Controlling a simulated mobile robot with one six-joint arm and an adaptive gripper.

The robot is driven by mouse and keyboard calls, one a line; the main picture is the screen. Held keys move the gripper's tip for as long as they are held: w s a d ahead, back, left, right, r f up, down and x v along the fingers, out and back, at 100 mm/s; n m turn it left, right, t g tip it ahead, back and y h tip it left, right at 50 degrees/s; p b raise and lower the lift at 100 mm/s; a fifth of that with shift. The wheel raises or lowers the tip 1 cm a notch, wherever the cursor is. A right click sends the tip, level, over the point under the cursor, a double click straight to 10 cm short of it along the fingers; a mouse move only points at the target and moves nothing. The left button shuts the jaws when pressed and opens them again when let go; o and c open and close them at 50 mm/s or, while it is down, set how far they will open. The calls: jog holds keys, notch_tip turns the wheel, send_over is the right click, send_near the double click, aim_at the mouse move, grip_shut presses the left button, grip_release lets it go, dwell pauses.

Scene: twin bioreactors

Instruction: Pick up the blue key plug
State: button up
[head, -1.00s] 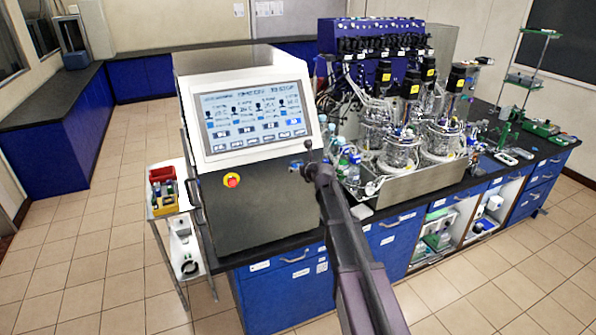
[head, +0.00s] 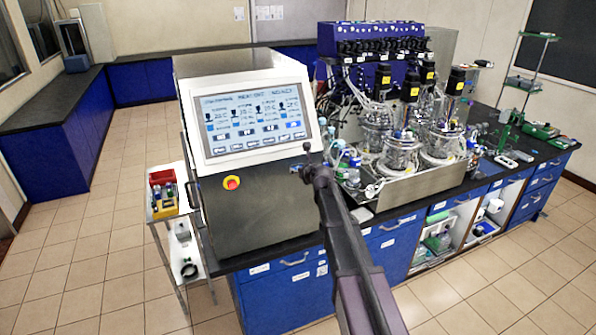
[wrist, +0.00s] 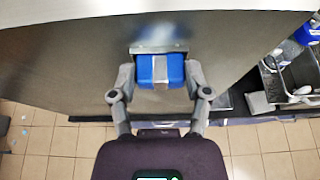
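The blue key plug (wrist: 175,70) is a blue block with a grey band down its middle. In the wrist view it sits at a small metal plate on the steel front of the cabinet. My gripper (wrist: 160,76) has one finger at each side of the plug, and both fingertips look flush against it. In the head view my gripper (head: 307,163) is at the cabinet front, below the right corner of the screen. The plug is mostly hidden there, and I see no clear gap between it and the cabinet.
The steel cabinet (head: 265,205) carries a tilted touch screen (head: 255,118) and a red stop button (head: 232,182). Glass bioreactors (head: 402,150) stand in a steel tray to the right. A small cart (head: 165,212) with bins is at the left. The tiled floor in front is clear.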

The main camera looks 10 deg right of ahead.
jog(key=shift+s+r, duration=0.1)
jog(key=shift+r, duration=0.05)
dwell(0.3)
jog(key=shift+s+d+r+p, duration=0.1)
jog(key=shift+r+p, duration=0.15)
jog(key=shift+p, duration=0.3)
jog(key=shift+r+p, duration=0.25)
jog(key=shift+p, duration=0.1)
jog(key=shift+c, duration=0.9)
jog(key=r+p, duration=0.3)
jog(key=r, duration=0.1)
jog(key=shift+s, duration=0.25)
notch_tip(320, 180, up, 2)
jog(key=p, duration=0.2)
jog(key=shift+w+p, duration=0.15)
jog(key=shift+p, duration=0.15)
jog(key=s+d, duration=0.1)
jog(key=s, duration=0.5)
jog(key=s+d, duration=0.2)
jog(key=s, duration=0.4)
jog(key=s+d, duration=0.2)
jog(key=s, duration=0.4)
jog(key=shift+s+f, duration=0.15)
jog(key=shift+s, duration=0.2)
jog(key=shift+s, duration=0.2)
jog(key=shift+s+d, duration=0.1)
jog(key=shift+s, duration=0.25)
jog(key=shift+s+d, duration=0.15)
jog(key=shift+s, duration=0.2)
